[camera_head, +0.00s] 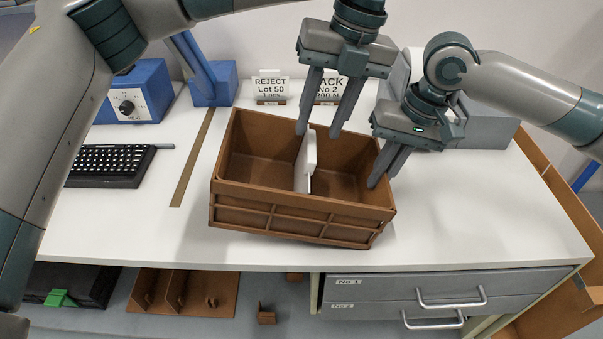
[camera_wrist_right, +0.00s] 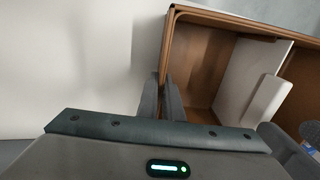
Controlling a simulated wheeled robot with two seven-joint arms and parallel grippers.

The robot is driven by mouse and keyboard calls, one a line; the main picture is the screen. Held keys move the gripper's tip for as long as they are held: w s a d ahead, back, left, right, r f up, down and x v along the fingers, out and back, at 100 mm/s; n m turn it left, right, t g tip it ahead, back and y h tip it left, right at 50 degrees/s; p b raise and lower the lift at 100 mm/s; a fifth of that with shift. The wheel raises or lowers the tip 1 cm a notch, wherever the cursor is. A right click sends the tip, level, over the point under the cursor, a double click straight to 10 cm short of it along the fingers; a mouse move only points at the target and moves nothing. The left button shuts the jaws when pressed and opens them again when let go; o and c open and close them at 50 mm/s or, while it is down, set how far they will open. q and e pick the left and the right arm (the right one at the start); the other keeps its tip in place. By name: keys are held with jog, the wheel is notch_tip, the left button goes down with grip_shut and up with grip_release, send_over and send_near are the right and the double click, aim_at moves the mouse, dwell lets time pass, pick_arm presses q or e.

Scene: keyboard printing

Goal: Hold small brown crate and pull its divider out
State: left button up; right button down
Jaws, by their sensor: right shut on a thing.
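The small brown crate (camera_head: 292,216) stands on the white table, turned slightly. Its white divider (camera_head: 303,165) stands across the middle, splitting it into two compartments; it also shows in the right wrist view (camera_wrist_right: 253,80). My right gripper (camera_head: 380,180) is shut on the crate's right wall; in the right wrist view its fingers (camera_wrist_right: 163,100) close over the crate's rim (camera_wrist_right: 168,45). My left gripper (camera_head: 319,132) is open and points down from above. Its fingertips are at about the height of the divider's top edge, with one finger to each side; whether they touch it I cannot tell.
A black keyboard (camera_head: 108,163) and a blue device (camera_head: 137,95) are at the left. Two label cards (camera_head: 270,87) stand behind the crate. Drawers (camera_head: 440,288) sit under the front edge. The table is clear in front right.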

aim_at(313, 144)
pick_arm(q)
jog(key=shift+x, duration=3.25)
pick_arm(e)
jog(key=shift+r, duration=0.1)
pick_arm(q)
grip_shut()
jog(key=shift+r, duration=0.2)
jog(key=v, duration=1)
jog(key=shift+d+r, duration=0.1)
jog(key=shift+r, duration=0.1)
